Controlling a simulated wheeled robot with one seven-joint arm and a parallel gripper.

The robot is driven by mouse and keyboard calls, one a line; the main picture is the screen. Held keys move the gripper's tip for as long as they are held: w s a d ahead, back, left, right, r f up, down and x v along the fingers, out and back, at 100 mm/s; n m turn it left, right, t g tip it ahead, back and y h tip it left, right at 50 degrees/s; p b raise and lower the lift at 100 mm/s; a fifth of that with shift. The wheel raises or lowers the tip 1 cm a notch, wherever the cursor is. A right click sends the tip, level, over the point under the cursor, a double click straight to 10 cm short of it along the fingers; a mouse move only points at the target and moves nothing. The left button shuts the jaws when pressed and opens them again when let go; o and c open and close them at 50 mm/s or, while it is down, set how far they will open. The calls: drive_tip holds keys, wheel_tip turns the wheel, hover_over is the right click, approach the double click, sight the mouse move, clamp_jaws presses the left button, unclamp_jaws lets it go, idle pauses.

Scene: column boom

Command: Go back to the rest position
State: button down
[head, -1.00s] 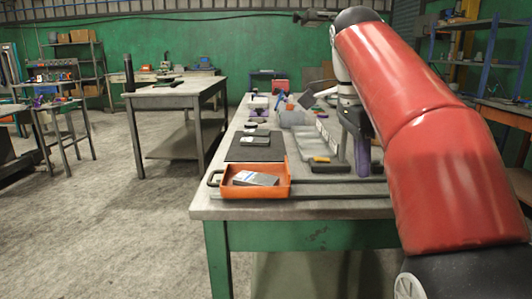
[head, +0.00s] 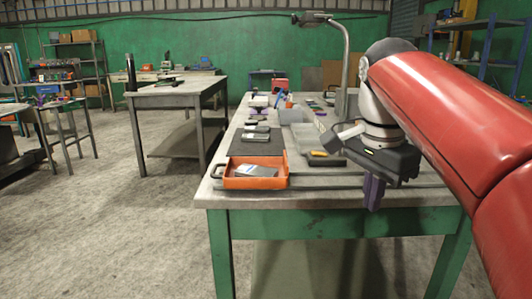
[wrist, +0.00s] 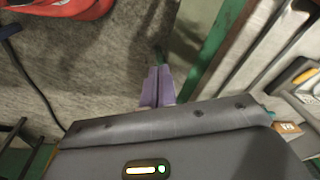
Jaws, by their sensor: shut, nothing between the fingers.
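My gripper (head: 373,192) has purple fingers and hangs pointing down at the front right of the long workbench (head: 330,199), near its front edge. In the wrist view its two purple fingers (wrist: 157,87) lie side by side, shut with nothing between them. Below them the wrist view shows the concrete floor (wrist: 110,60) and the green bench frame (wrist: 212,45). My red arm reaches in from the right of the head view.
An orange tray (head: 230,183) holding a grey box (head: 257,171) sits at the bench's front left. A dark mat (head: 257,147), a grey bin (head: 291,115) and a bent metal post (head: 346,50) are behind. Open floor (head: 120,230) lies left.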

drive_tip(key=s+a+f+n+t, duration=0.1)
drive_tip(key=s+f+n+t, duration=0.1)
drive_tip(key=s+f+n, duration=0.4)
drive_tip(key=s+a+f+n+t, duration=0.1)
drive_tip(key=s+f+n, duration=0.5)
drive_tip(key=f, duration=0.8)
drive_tip(key=shift+s+a+f+n+t+y, duration=0.2)
drive_tip(key=shift+s+n+t+y, duration=0.15)
drive_tip(key=shift+s+t, duration=0.2)
